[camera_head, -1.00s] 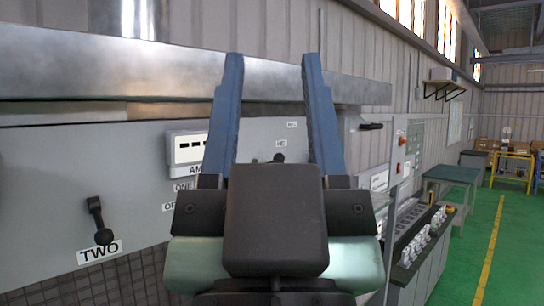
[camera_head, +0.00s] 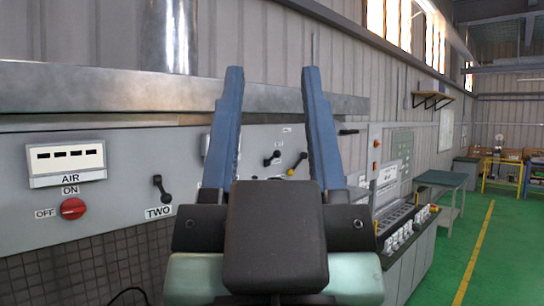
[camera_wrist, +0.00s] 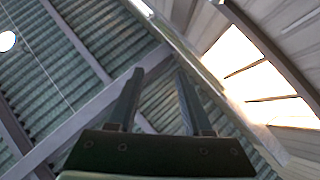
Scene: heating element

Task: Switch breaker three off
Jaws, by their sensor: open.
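My gripper (camera_head: 272,72) is open and empty, its two blue fingers pointing up in front of the grey panel (camera_head: 120,145). The fingers also show in the wrist view (camera_wrist: 155,85), against the roof. A black breaker handle (camera_head: 161,190) labelled TWO is left of my gripper. Two more dark handles appear between my fingers, a left one (camera_head: 272,159) and a right one (camera_head: 298,163). I cannot read a label for breaker three, so I cannot tell which handle it is. My gripper body hides the panel below them. No handle is touched in view.
A white AIR meter (camera_head: 66,160) and a red ON/OFF knob (camera_head: 73,208) are at the left of the panel. A metal beam (camera_head: 100,88) runs above it. A control desk (camera_head: 400,235) stands at the right, with open green floor (camera_head: 485,240) beyond.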

